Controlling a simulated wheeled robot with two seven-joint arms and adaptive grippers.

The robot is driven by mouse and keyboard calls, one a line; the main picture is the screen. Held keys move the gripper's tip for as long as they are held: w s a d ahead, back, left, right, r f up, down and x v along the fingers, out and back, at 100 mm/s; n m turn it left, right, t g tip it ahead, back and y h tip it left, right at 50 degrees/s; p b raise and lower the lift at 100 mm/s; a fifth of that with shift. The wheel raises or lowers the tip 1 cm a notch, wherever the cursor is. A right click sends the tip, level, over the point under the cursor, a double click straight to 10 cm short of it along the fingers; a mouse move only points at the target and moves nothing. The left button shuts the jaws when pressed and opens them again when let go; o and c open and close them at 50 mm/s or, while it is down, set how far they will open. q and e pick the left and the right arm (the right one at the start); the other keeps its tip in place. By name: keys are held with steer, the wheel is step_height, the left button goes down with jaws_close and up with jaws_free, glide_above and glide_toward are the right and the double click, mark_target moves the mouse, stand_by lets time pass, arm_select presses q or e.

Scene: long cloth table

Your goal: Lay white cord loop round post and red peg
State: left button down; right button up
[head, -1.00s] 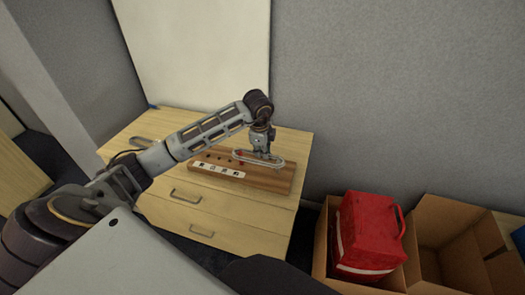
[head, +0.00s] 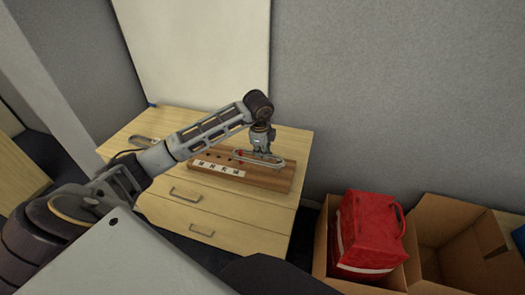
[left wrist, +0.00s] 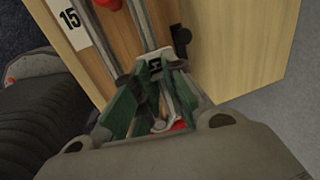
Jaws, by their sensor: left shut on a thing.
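A white cord loop (head: 271,163) shows as a long narrow oval over the wooden board (head: 275,183). A red peg (head: 240,153) shows at the loop's left end; in the left wrist view the red peg (left wrist: 108,4) is at the top edge, between two strands of the loop (left wrist: 85,42). My left gripper (head: 264,153) is low over the board's right part, shut on the loop near its right end. In the left wrist view its green-padded fingers (left wrist: 156,66) meet by the strands. A black post (left wrist: 181,36) stands just beside the fingers. I cannot tell whether the loop encloses it.
The board lies on a pale wooden drawer cabinet (head: 235,219). White number labels (head: 219,169) run along its front left, with dark holes behind. A grey wall is behind. A red bag (head: 370,235) in a cardboard box and an open box (head: 445,240) are at the right.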

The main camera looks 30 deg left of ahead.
arm_select(q)
steer(key=shift+f+b, duration=1.15)
steer(key=shift+f, duration=0.65)
stand_by(0.9)
stand_by(0.3)
steer(key=c, duration=1.4)
jaws_free()
steer(key=shift+r, duration=0.15)
steer(key=shift+s+d+r, duration=0.1)
steer(key=shift+s+r, duration=0.3)
steer(key=shift+r, duration=1.5)
steer(key=shift+s+d+r, duration=0.1)
steer(key=shift+s+r, duration=0.25)
steer(key=shift+r, duration=1.55)
steer(key=shift+s+d+r, duration=0.1)
steer(key=shift+s+r, duration=0.3)
steer(key=shift+r, duration=1.5)
